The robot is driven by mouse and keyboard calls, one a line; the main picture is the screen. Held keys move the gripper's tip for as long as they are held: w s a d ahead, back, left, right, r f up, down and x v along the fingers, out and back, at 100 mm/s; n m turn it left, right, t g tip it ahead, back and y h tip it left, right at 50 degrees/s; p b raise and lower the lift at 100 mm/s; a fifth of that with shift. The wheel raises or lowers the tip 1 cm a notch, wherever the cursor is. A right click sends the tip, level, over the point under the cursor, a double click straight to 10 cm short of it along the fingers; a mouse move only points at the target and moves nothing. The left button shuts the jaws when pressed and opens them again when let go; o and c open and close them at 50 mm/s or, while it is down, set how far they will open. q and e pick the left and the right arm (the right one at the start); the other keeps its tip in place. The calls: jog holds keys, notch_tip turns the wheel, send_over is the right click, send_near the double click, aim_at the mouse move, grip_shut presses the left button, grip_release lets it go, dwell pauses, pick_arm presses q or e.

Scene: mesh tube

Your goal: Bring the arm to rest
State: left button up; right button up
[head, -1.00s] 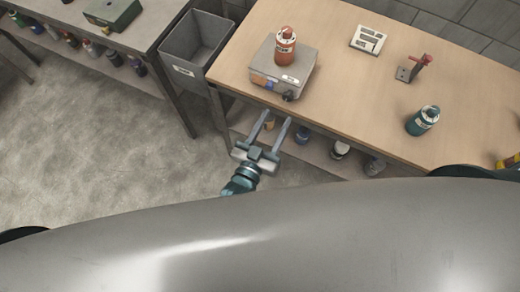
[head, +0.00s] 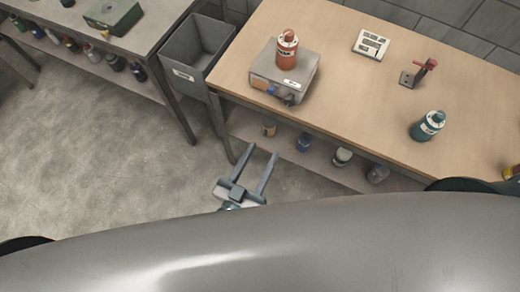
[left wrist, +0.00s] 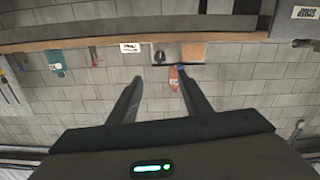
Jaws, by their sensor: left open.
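My left gripper (head: 260,172) is open and empty in the head view. It is over the floor, in front of the wooden table's near edge and below the level of the tabletop. Its two fingers point toward the table. The left wrist view also shows the open fingers (left wrist: 158,100) with nothing between them. That view looks upside down, toward a tiled wall. My right gripper is not in view.
The wooden table (head: 330,95) bears an orange bottle (head: 287,50) on a grey box (head: 282,75), a teal bottle (head: 427,126), a white panel (head: 370,43) and a red-handled fixture (head: 420,72). A grey bin (head: 195,52) stands left of it. The floor (head: 80,150) at left is clear.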

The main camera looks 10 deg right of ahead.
pick_arm(q)
jog(key=shift+f, duration=0.1)
jog(key=s+a+f+g+y, duration=0.2)
jog(key=a+f, duration=0.3)
jog(key=f, duration=0.7)
jog(key=s+a+f+n+g+y, duration=0.1)
jog(key=s+a+f+g+y, duration=0.3)
jog(key=f, duration=0.8)
jog(key=a+f+g, duration=0.1)
jog(key=a+f, duration=0.4)
jog(key=f, duration=0.6)
jog(key=s+a+f+n+g+y, duration=0.1)
jog(key=s+a+f+g+y, duration=0.1)
jog(key=s+a+f, duration=0.6)
jog(key=s+a+f+n+g+y+b, duration=0.1)
jog(key=s+a+f+g, duration=0.4)
jog(key=s, duration=1)
jog(key=a+f+y, duration=0.1)
jog(key=a+f, duration=0.2)
jog(key=f, duration=0.1)
